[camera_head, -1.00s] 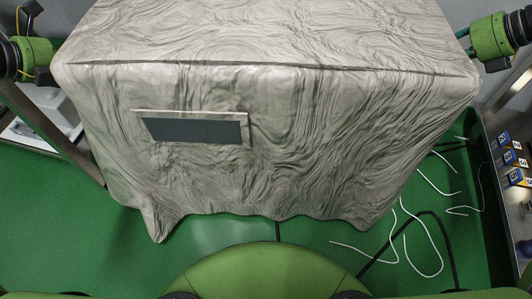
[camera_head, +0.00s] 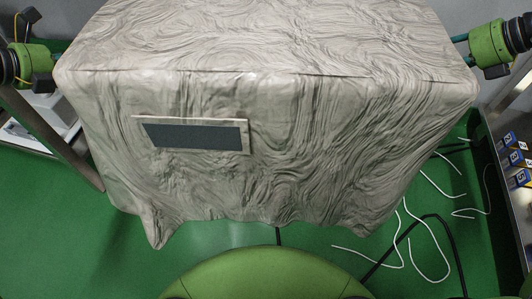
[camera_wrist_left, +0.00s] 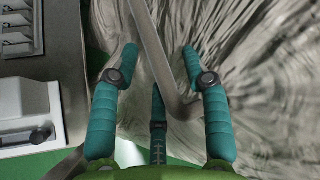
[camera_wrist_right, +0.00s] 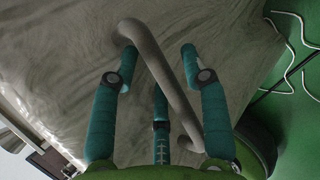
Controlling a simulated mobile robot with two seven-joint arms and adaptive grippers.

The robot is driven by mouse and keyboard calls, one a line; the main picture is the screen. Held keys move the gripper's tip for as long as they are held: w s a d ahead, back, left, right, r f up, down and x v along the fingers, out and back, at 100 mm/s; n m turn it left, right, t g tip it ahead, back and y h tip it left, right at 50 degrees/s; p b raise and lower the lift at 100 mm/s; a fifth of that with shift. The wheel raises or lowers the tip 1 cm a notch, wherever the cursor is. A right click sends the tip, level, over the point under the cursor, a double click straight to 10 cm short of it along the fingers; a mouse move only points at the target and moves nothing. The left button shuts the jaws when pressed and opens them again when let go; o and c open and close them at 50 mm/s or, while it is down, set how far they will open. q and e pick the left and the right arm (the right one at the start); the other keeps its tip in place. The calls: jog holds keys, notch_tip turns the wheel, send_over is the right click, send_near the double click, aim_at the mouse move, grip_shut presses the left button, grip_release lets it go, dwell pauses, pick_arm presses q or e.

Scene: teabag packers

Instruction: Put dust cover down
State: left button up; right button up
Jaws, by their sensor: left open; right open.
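The dust cover (camera_head: 330,130) is a grey, wrinkled, box-shaped cloth with a dark rectangular label (camera_head: 195,135) on its front. It hangs over something large, and its lower hem is close above the green floor in the head view. My left gripper (camera_wrist_left: 160,55) is open beside the cover, with a grey bar (camera_wrist_left: 158,60) between its teal fingers. My right gripper (camera_wrist_right: 158,52) is open, with a similar grey bar (camera_wrist_right: 160,75) between its fingers and the cover behind. Neither gripper's fingers show in the head view. What stands under the cover is hidden.
White and black cables (camera_head: 408,235) lie on the green floor (camera_head: 110,220) at the right. A shelf with blue-and-white numbered boxes (camera_head: 515,160) stands at the right edge. White equipment (camera_wrist_left: 30,115) is at the left of the left wrist view.

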jog(key=shift+a+r, duration=0.1)
pick_arm(q)
jog(key=v, duration=0.7)
pick_arm(e)
jog(key=v, duration=1.2)
pick_arm(q)
jog(key=shift+s+a+r, duration=0.1)
jog(key=shift+s+a, duration=0.05)
